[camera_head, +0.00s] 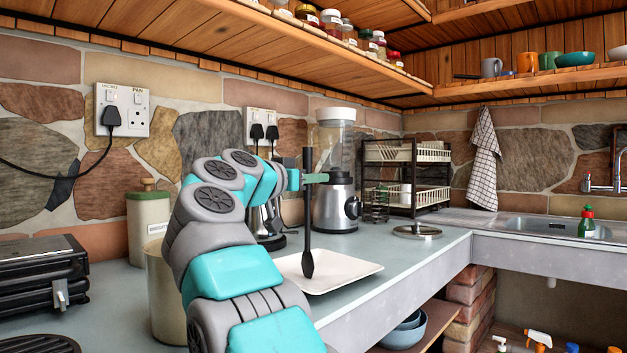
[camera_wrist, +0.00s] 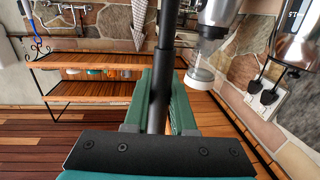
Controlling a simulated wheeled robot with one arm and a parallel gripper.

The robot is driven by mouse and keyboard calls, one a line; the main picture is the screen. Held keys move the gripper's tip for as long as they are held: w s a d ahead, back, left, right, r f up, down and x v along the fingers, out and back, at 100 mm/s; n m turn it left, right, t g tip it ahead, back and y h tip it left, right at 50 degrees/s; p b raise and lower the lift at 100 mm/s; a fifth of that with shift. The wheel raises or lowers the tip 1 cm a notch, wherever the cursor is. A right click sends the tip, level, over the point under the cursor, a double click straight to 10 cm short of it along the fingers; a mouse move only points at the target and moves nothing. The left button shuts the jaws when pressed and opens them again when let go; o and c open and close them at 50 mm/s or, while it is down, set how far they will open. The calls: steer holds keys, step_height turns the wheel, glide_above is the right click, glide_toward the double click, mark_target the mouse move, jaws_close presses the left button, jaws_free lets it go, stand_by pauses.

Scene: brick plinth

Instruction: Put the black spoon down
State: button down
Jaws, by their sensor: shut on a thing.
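The black spoon (camera_head: 308,230) hangs upright from my gripper (camera_head: 308,178), its wide end down over a white square plate (camera_head: 345,273) on the worktop. I cannot tell whether the spoon's lower end touches the plate or is just above it. In the wrist view the spoon's dark shaft (camera_wrist: 161,80) runs between the green fingers of my gripper (camera_wrist: 163,98), which are shut on it. My arm hides part of the plate's left side.
A blender (camera_head: 338,175) and a metal kettle-like appliance (camera_head: 266,218) stand behind the plate. A dish rack (camera_head: 406,165), a round lid (camera_head: 417,231) and the sink (camera_head: 540,226) are to the right. Canisters (camera_head: 149,222) and a black grill (camera_head: 40,272) are left. The worktop's front edge is close to the plate.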

steer(key=shift+f, duration=0.1)
steer(key=c, duration=0.8)
jaws_free()
steer(key=shift+o, duration=0.2)
steer(key=v, duration=0.7)
steer(key=shift+s, duration=0.25)
steer(key=shift+a, duration=0.15)
